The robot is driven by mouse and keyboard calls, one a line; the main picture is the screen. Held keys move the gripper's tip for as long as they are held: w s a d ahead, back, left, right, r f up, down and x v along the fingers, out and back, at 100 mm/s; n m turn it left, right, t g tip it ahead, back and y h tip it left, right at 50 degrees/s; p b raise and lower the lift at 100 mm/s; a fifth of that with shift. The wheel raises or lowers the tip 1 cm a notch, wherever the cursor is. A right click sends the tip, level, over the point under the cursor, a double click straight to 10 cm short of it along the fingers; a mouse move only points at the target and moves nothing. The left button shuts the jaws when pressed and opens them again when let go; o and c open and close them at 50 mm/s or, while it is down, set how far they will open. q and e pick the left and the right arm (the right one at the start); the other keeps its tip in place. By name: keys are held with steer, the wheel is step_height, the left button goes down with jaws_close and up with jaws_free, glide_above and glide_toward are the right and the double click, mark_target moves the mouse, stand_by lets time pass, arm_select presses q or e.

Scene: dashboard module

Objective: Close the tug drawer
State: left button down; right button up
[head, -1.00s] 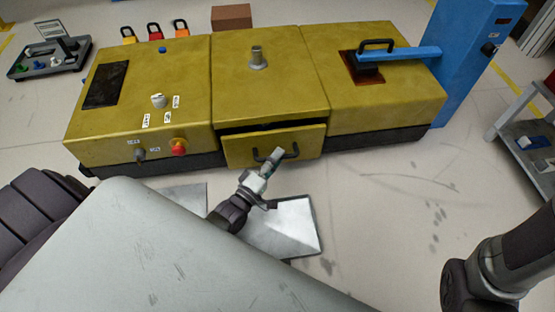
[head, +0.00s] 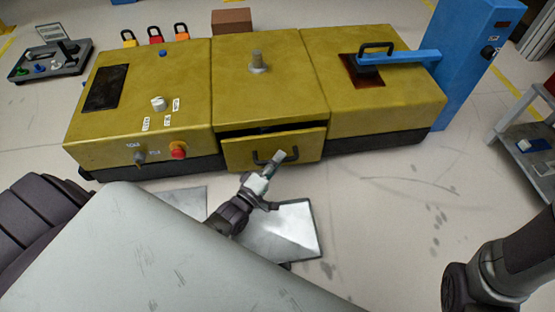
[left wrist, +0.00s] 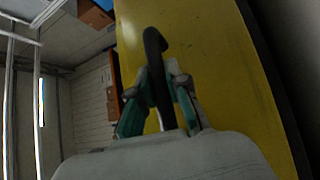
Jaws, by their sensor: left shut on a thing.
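The yellow tug drawer (head: 238,155) sits in the middle of the yellow tug (head: 230,95). It stands a little out, with a dark gap along its top edge. Its front carries a black handle (head: 293,154). My left gripper (head: 277,160) is at the handle. In the left wrist view the gripper (left wrist: 160,100) has its teal-lined fingers on both sides of the black handle (left wrist: 154,45), shut on it, with the yellow drawer front (left wrist: 225,80) behind. My right arm shows at the lower right, but its gripper is out of frame.
A red button (head: 178,151) and a knob are on the tug's left front. A blue post (head: 470,60) with an arm stands at the right. A grey cart (head: 530,150) is at the far right. Metal plates (head: 285,228) lie on the floor below the drawer.

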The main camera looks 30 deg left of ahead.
mark_target(277, 149)
arm_select(q)
steer(key=w+a+b, duration=0.1)
steer(key=w+a, duration=0.1)
steer(key=shift+w, duration=0.3)
steer(key=shift+a, duration=0.1)
steer(key=c, duration=1.2)
jaws_free()
steer(key=shift+w, duration=0.1)
steer(key=shift+o, duration=0.3)
steer(key=s+a+f, duration=0.1)
steer(key=s, duration=1)
steer(key=shift+s+a+f, duration=0.3)
steer(key=shift+s, duration=0.1)
